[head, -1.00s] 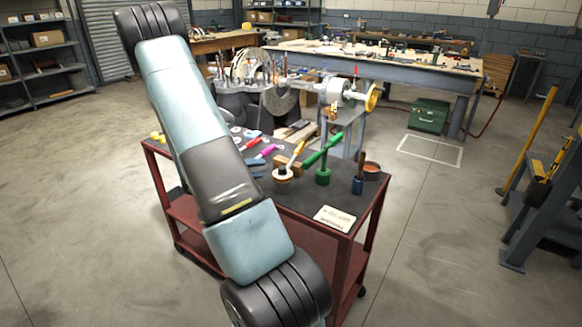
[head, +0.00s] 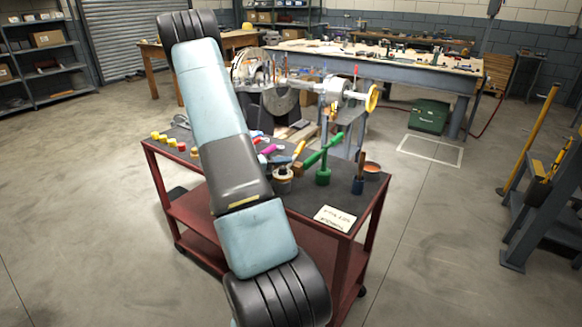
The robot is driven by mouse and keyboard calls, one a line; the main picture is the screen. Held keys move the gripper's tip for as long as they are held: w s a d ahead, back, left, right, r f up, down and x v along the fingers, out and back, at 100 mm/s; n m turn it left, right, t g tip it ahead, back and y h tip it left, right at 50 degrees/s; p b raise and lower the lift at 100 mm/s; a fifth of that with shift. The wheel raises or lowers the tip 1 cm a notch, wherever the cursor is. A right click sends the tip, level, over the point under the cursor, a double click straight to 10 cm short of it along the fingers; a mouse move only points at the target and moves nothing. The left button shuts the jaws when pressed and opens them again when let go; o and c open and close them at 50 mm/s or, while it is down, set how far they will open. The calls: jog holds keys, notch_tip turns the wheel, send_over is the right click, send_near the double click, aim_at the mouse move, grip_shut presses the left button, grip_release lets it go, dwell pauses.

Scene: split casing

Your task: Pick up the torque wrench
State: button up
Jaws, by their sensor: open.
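On the dark top of the red cart (head: 297,200) lie several tools, partly hidden behind my arm. A long green tool (head: 324,160) stands upright with a slanting bar. Beside it are a yellow-handled tool (head: 299,150) and a pink-handled tool (head: 269,149). I cannot tell which of these, if any, is the torque wrench; it may be hidden behind my arm. My gripper is not in view; only my arm links cross the picture.
A white card (head: 335,218) lies at the cart's front right corner. Yellow and red pieces (head: 172,143) line the left edge. Behind is a machine with a yellow wheel (head: 372,97).

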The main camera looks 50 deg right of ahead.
jog(key=shift+c, duration=0.3)
grip_shut()
dwell(0.5)
